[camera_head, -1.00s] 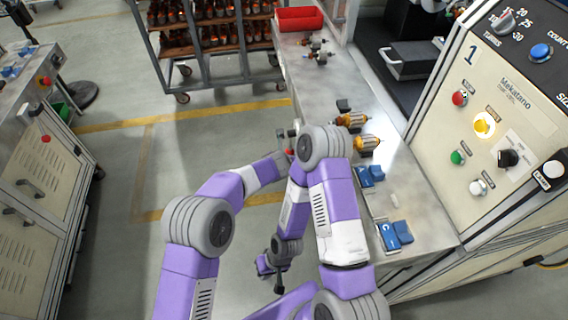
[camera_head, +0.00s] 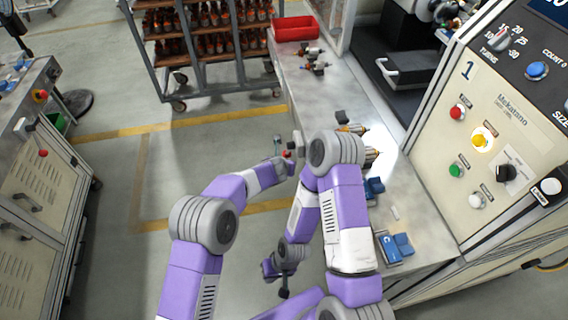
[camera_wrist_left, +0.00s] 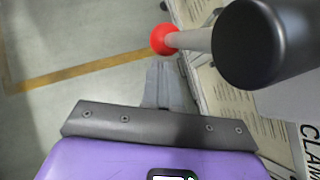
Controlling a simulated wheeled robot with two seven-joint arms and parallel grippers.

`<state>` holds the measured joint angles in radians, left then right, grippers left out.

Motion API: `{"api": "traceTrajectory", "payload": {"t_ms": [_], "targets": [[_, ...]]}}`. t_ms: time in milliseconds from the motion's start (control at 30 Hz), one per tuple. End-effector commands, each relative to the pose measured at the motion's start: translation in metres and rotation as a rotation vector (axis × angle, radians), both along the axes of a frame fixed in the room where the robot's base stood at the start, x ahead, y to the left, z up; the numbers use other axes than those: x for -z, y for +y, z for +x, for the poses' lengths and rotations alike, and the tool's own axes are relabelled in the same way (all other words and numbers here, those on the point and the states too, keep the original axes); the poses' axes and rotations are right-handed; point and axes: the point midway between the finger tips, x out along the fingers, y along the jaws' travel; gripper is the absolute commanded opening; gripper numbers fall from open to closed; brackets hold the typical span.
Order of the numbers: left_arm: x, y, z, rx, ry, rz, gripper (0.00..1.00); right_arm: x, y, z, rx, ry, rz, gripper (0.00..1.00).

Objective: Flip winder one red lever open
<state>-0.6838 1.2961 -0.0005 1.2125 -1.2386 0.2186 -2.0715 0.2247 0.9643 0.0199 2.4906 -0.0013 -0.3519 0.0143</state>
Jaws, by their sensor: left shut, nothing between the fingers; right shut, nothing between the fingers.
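A lever with a red ball knob (camera_wrist_left: 163,39) and pale stem runs into a large black cylinder (camera_wrist_left: 262,45) in the left wrist view. My left gripper (camera_wrist_left: 160,66) is shut and empty, its grey fingertips right beside the knob's underside. I cannot tell whether they touch it. In the head view, the red knob (camera_head: 286,154) is a small spot by my left gripper (camera_head: 284,162), at the bench's left edge. Most of the lever's mount is hidden behind my right arm. My right gripper (camera_head: 283,292) hangs low, shut and empty, far from the lever.
The metal bench (camera_head: 420,215) carries blue clamps (camera_head: 395,247), partly hidden armatures (camera_head: 352,129) and a red bin (camera_head: 297,28). The control panel (camera_head: 500,130), marked 1, stands on the right with its yellow button lit.

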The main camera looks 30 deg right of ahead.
Motion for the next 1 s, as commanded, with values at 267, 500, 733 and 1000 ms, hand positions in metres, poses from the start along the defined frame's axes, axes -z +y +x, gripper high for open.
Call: {"api": "traceTrajectory", "payload": {"t_ms": [267, 500, 733, 1000], "targets": [[0.0, 0.0, 0.0, 0.0, 0.0, 0.0, 0.0, 0.0, 0.0, 0.0, 0.0, 0.0, 0.0, 0.0], [-0.016, 0.008, -0.01, 0.003, -0.004, 0.002, 0.0, 0.003, 0.0, 0.0, 0.0, 0.0, 0.0, 0.0], [-0.039, 0.024, -0.029, 0.001, -0.002, 0.0, 0.0, 0.007, 0.0, 0.0, 0.0, 0.0, 0.0, 0.0], [-0.054, 0.033, -0.04, 0.001, 0.0, 0.001, 0.0, 0.009, 0.0, 0.0, 0.0, 0.0, 0.0, 0.0]]}}
